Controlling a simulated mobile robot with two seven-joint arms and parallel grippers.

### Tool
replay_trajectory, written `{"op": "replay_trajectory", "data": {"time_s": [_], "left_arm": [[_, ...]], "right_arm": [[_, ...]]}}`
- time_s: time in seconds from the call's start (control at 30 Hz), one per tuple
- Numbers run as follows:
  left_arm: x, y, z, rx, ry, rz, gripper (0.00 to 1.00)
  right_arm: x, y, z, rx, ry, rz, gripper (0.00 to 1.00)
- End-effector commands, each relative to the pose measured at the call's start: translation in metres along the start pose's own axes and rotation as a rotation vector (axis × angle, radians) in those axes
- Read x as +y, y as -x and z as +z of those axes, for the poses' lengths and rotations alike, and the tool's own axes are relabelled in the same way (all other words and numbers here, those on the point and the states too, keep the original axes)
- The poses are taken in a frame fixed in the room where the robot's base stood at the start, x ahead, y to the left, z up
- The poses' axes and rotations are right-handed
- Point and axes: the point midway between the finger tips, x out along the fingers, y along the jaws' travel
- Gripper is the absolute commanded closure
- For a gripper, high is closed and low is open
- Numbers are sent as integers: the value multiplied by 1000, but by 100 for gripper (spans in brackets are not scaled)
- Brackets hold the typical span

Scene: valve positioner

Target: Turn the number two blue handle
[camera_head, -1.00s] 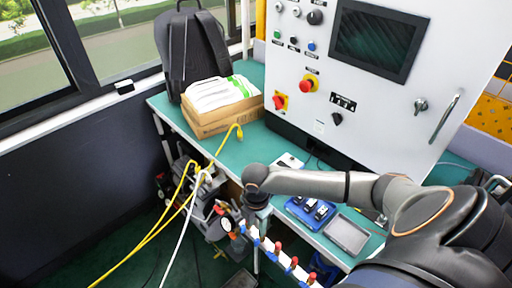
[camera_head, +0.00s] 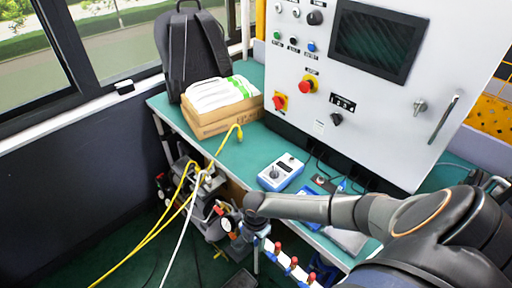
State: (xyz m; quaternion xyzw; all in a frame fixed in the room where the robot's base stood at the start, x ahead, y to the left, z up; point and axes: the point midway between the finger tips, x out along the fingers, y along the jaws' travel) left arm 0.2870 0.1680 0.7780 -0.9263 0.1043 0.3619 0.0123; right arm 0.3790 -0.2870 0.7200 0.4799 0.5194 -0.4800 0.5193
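A slanted row of small valves (camera_head: 287,266) with red and blue parts shows at the bottom centre, beside a round dial gauge (camera_head: 227,224). The blue parts are tiny, so I cannot tell which is the number two blue handle. My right arm reaches in from the right, and its gripper (camera_head: 254,228) hangs downward at the upper left end of the valve row, near the gauge. Its fingers are too small and too hidden to show whether they are open, or whether they touch a handle. My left gripper is out of view.
A green table (camera_head: 222,158) carries a white control cabinet (camera_head: 300,110), a blue-and-white device (camera_head: 282,172) and a cardboard box (camera_head: 222,117). Yellow and white hoses run down by machinery (camera_head: 200,200) at the left. My forearm covers part of the table's front right.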

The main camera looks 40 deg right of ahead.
Motion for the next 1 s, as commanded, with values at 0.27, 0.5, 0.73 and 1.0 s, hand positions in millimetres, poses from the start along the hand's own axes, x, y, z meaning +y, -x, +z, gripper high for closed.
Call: {"op": "replay_trajectory", "data": {"time_s": [0.27, 0.5, 0.73, 1.0], "left_arm": [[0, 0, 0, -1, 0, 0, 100], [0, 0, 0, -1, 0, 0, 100], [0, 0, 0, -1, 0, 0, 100], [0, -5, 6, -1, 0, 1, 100]], "right_arm": [[0, 0, 0, 0, -1, 0, 89], [0, 0, 0, 0, -1, 0, 100], [0, 0, 0, 0, -1, 0, 100], [4, -2, 0, -3, -3, -87, 100]]}}
